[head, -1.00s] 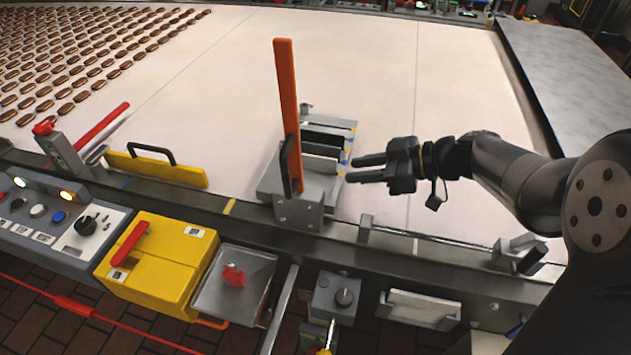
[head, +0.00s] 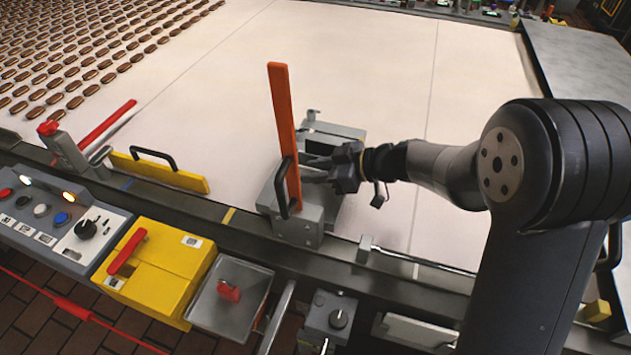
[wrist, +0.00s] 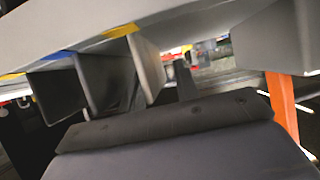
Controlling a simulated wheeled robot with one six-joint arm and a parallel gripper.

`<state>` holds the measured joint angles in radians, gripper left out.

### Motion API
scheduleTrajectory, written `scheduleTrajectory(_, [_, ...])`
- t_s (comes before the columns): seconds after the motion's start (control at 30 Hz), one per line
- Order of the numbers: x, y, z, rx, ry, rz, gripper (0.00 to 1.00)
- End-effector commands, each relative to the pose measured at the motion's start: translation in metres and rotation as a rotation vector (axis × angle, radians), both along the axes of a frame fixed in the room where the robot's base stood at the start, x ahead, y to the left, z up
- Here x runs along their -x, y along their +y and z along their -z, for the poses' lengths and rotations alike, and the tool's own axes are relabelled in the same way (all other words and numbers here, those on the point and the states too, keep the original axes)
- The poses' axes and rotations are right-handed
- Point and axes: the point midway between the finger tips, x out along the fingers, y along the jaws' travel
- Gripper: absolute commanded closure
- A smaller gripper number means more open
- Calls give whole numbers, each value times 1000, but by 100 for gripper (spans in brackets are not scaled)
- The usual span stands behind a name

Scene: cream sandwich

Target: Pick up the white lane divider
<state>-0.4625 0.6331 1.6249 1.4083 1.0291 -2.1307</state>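A grey rack (head: 268,200) with upright panels stands on the belt's near edge. In the wrist view, a light grey panel (wrist: 147,66) and a darker grey panel (wrist: 100,82) show side by side, beneath yellow and blue marks. I cannot tell for sure which panel is the white lane divider; the light one is the likeliest. My gripper (head: 318,169) reaches in from the right at the rack, its fingers apart, just behind an orange upright board (head: 284,125). The board and my gripper hide much of the rack. In the wrist view the dark fingers stand apart, near the light panel.
The orange board has a black handle and stands close to my fingertips. A yellow board (head: 157,170) with a black handle lies to the left. A metal rod (head: 420,260) runs along the front rail. The pale belt (head: 390,60) behind is clear; brown sandwiches fill its far left.

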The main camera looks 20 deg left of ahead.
Motion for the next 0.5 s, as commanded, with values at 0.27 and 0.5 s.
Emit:
scheduleTrajectory(0.27, [0,2,1,0,-1,0,72])
scheduleTrajectory(0.5, [0,1,1,-1,-1,0,92])
